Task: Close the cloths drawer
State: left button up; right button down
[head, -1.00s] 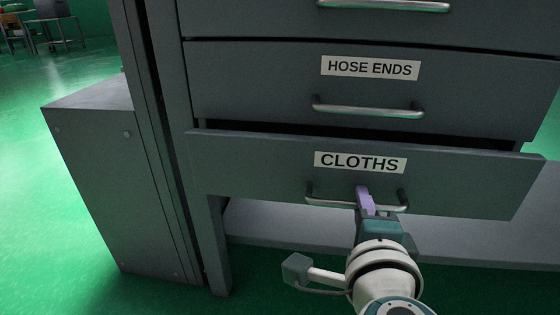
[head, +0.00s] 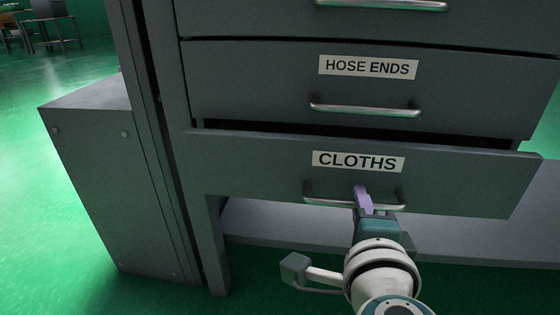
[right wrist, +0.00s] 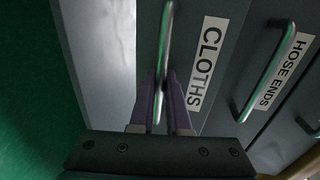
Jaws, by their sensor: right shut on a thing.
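The cloths drawer (head: 270,170) is the lowest drawer in the head view, labelled CLOTHS. It stands out a little from the cabinet, with a dark gap above its front. Its metal bar handle (head: 328,201) is below the label. My right gripper (head: 362,193) is at the handle, its purple fingers shut on the bar. In the right wrist view the two fingers (right wrist: 160,108) lie on either side of the handle (right wrist: 164,50), beside the CLOTHS label. The inside of the drawer is hidden. My left gripper is not in view.
The hose ends drawer (head: 250,90) is just above and looks shut, with its own handle (head: 365,109). A grey box-shaped unit (head: 95,185) stands left of the cabinet. Green floor (head: 45,240) is open at the left. A table (head: 55,30) is far back.

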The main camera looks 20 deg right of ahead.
dwell(0.3)
jog(key=x, duration=0.4)
jog(key=shift+w+d+r, duration=0.1)
jog(key=shift+w+r, duration=0.05)
jog(key=shift+r, duration=0.2)
jog(key=c, duration=1.3)
grip_release()
jog(key=shift+o, duration=1.3)
jog(key=shift+w, duration=0.1)
jog(key=shift+o, duration=0.7)
jog(key=shift+r, duration=0.1)
